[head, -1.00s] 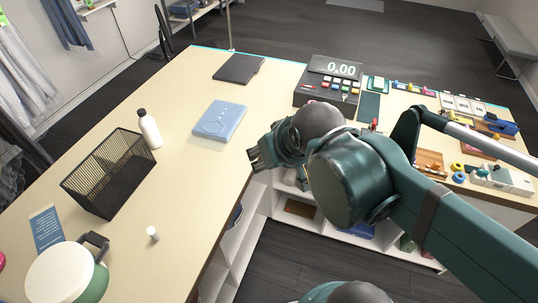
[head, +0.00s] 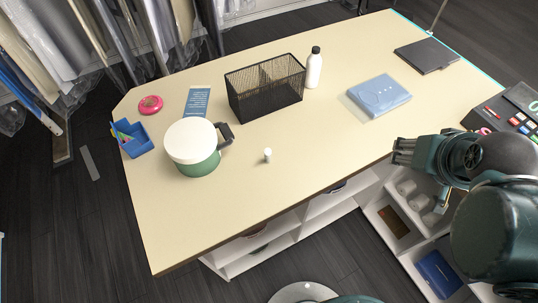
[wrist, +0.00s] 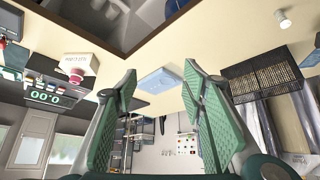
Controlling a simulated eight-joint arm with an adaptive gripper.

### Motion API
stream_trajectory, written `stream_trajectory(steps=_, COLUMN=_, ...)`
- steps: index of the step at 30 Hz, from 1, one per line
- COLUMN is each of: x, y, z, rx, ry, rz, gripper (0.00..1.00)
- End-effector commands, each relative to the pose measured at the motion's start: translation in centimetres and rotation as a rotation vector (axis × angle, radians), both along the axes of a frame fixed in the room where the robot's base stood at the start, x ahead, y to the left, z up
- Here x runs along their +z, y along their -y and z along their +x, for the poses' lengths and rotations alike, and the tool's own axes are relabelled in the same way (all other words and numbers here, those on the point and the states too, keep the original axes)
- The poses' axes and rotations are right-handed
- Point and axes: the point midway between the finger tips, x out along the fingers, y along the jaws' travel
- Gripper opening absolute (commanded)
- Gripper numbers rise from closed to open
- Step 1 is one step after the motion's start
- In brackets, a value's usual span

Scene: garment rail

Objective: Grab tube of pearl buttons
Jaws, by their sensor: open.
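A small white capped tube (head: 267,155) stands upright on the cream table, right of the green and white jug. It looks like the tube of pearl buttons, but its contents are too small to make out. It also shows in the wrist view (wrist: 284,20), at the upper right. My gripper (head: 400,150) is at the table's front edge, well to the right of the tube. In the wrist view its two green fingers (wrist: 160,80) are spread apart with nothing between them.
The jug (head: 195,150) stands close left of the tube. A black wire basket (head: 265,92), a white bottle (head: 314,68) and a blue packet (head: 379,95) are behind and to the right. The tabletop (head: 215,215) in front of the tube is clear.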

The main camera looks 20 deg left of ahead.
Motion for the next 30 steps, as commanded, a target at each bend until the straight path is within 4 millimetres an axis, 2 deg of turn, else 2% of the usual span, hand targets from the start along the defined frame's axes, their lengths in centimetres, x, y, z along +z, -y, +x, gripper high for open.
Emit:
stream_trajectory(steps=14, x=0.0, y=0.0, z=0.0, rx=0.0, ry=0.0, rz=0.0, gripper=0.42)
stream_trajectory(steps=16, x=0.0, y=0.0, z=0.0, rx=0.0, ry=0.0, rz=0.0, gripper=0.34)
stream_trajectory(steps=30, x=-0.01, y=-0.31, z=0.24, rx=-0.007, ry=-0.006, rz=0.01, gripper=0.34)
